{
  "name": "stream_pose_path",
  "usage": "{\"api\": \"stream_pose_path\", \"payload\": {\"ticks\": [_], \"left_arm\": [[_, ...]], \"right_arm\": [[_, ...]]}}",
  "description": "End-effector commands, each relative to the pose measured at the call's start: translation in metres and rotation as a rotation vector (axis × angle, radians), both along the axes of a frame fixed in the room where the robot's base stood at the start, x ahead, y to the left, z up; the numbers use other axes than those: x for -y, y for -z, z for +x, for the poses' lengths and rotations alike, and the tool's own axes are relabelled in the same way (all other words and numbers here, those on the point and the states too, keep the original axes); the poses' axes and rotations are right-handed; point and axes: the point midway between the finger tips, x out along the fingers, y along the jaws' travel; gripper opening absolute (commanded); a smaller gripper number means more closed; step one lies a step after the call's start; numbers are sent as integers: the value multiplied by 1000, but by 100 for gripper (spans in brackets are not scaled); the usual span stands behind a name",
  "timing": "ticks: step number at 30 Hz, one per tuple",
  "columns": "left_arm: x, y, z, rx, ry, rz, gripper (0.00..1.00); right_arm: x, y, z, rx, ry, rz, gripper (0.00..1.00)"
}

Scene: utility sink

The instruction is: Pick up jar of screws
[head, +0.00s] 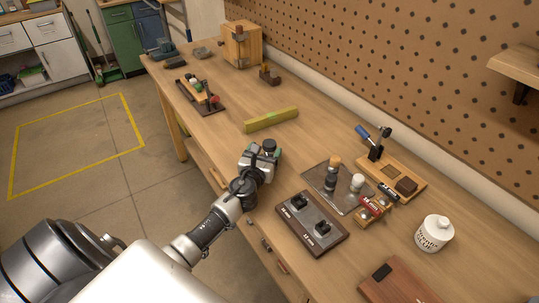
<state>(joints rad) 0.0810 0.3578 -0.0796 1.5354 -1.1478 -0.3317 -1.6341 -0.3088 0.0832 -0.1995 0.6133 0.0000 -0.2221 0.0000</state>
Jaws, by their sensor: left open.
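My left gripper (262,160) reaches in from the lower left over the front edge of the workbench and is open. A small dark round top (269,146) shows at its fingertips, with green beside it. It looks like the lid of a small jar, but the gripper hides most of it and I cannot see screws. I cannot tell whether the fingers touch it. A white lidded jar (434,233) with dark lettering stands at the right; its contents are hidden. My right gripper is not in view.
A grey tray (315,176) carries small upright cylinders. In front of it lies a dark labelled board (311,223). A yellow-green bar (271,120) lies behind my gripper. A wooden holder (408,178) stands near the pegboard wall (400,70). Bare bench lies around the bar.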

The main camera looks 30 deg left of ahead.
Motion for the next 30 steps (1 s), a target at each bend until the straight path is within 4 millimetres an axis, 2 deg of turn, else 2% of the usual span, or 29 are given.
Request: {"api": "stream_pose_path", "payload": {"ticks": [3,6,16,28,30], "left_arm": [[-3,-1,21,3,-2,-2,74],[-7,0,32,2,-3,0,74],[-8,0,37,1,0,0,72],[-8,1,37,-1,0,1,11],[-8,0,37,0,0,1,10]], "right_arm": [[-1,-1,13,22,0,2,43],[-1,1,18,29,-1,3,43],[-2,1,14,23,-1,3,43],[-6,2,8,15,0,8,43],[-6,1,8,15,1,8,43]]}}
